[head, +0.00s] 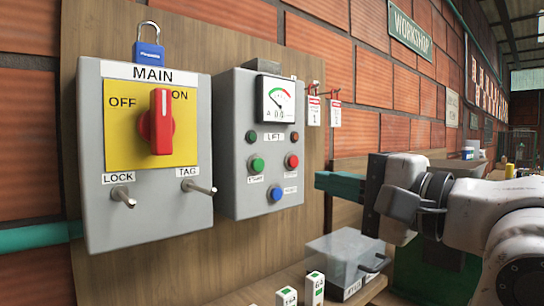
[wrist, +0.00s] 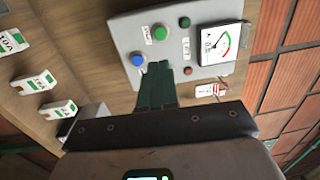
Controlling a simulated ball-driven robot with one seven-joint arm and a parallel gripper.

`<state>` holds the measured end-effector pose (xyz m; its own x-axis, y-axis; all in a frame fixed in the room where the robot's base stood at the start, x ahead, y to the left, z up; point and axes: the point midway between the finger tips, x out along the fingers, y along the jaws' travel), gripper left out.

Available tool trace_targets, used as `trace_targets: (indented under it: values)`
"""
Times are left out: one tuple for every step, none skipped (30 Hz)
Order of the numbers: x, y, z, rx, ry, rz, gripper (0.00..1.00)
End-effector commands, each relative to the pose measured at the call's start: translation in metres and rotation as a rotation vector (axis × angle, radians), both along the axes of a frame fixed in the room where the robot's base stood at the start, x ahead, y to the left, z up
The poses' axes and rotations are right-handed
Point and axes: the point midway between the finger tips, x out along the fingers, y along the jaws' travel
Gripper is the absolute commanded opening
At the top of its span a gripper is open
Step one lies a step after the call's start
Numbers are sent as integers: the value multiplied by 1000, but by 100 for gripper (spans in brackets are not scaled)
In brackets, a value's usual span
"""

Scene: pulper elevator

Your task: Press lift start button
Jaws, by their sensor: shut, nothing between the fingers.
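The lift box (head: 240,120) is a grey panel on a wooden board. Its green start button (head: 257,164) is at the left, with a red button (head: 292,162) to its right and a blue button (head: 275,194) below. My gripper (head: 321,181) is shut and empty, right of the box and apart from the start button in the head view. In the wrist view its green fingers (wrist: 157,70) point at the panel. The start button (wrist: 160,32) shows beyond the fingertips and the blue button (wrist: 137,58) beside them. The red button seems hidden behind the fingers there.
The MAIN box (head: 150,215) with a red rotary handle (head: 161,122), standing upright, is left of the lift box. Two metal pegs stick out below the handle. Tags (head: 335,113) hang at right. A clear-lidded box (head: 345,255) and small labelled blocks (head: 314,289) stand on the shelf below.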

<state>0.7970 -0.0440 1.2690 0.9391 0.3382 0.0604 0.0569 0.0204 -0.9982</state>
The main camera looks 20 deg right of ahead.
Motion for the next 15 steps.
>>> trace_targets:
  values:
    - [3, 1, 5, 0, 5, 0, 0]
    - [5, 2, 5, 1, 4, 0, 0]
    - [7, 2, 5, 1, 5, 0, 0]
    - [8, 3, 5, 2, 5, -1, 0]
    - [10, 4, 5, 2, 5, -1, 0]
    - [12, 4, 6, 1, 4, 0, 0]
    - [14, 5, 6, 1, 3, 1, 0]
    - [15, 6, 6, 0, 4, 1, 0]
    - [17, 6, 7, 2, 4, 1, 0]
    - [18, 6, 6, 1, 5, 2, 0]
    - [20, 7, 7, 1, 5, 2, 0]
    - [21, 7, 7, 1, 3, 2, 0]
    - [23, 8, 7, 0, 4, 2, 0]
    - [24, 8, 7, 2, 4, 2, 0]
    - [26, 9, 7, 1, 5, 1, 0]
